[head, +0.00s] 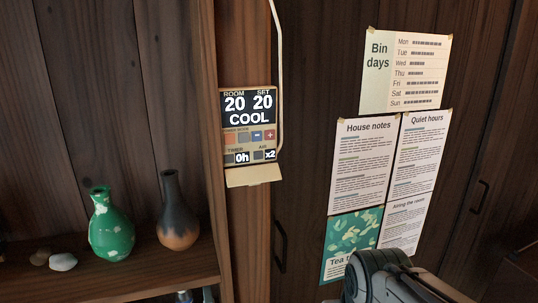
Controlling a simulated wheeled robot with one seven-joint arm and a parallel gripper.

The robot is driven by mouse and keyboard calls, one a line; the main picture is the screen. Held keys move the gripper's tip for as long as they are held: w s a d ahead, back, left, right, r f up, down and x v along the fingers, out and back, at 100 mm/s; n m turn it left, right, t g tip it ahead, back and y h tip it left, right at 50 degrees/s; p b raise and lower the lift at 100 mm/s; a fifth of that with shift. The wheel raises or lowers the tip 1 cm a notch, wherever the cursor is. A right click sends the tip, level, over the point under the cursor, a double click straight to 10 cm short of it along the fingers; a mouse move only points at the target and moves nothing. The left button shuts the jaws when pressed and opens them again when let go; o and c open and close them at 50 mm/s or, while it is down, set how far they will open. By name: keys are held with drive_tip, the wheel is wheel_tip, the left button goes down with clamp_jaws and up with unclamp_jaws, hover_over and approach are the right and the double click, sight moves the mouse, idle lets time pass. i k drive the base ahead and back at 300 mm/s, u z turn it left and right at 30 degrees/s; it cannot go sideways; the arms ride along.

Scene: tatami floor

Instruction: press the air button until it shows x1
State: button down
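A wall control panel (249,125) hangs on a wooden post, with its flap (254,175) folded down below. Its screen reads ROOM 20, SET 20 and COOL. The air button (258,156) is a small dark key at the lower right, beside a display (271,155) that shows x2. The timer display (242,157) shows 0h. An orange key, a grey key, a blue minus key and a red plus key sit in the row above. Part of my arm shows at the bottom right, well below and to the right of the panel; my gripper's fingers cannot be made out.
A shelf (130,283) at the left holds a green vase (110,226), a dark and orange vase (178,215) and stones (62,262). Paper notices (362,165) hang right of the panel. A pale cable runs up beside the panel. The space before the panel looks clear.

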sight(257, 155)
drive_tip(key=z, duration=2.5)
drive_tip(key=k, duration=1.15)
drive_tip(key=u, duration=1.85)
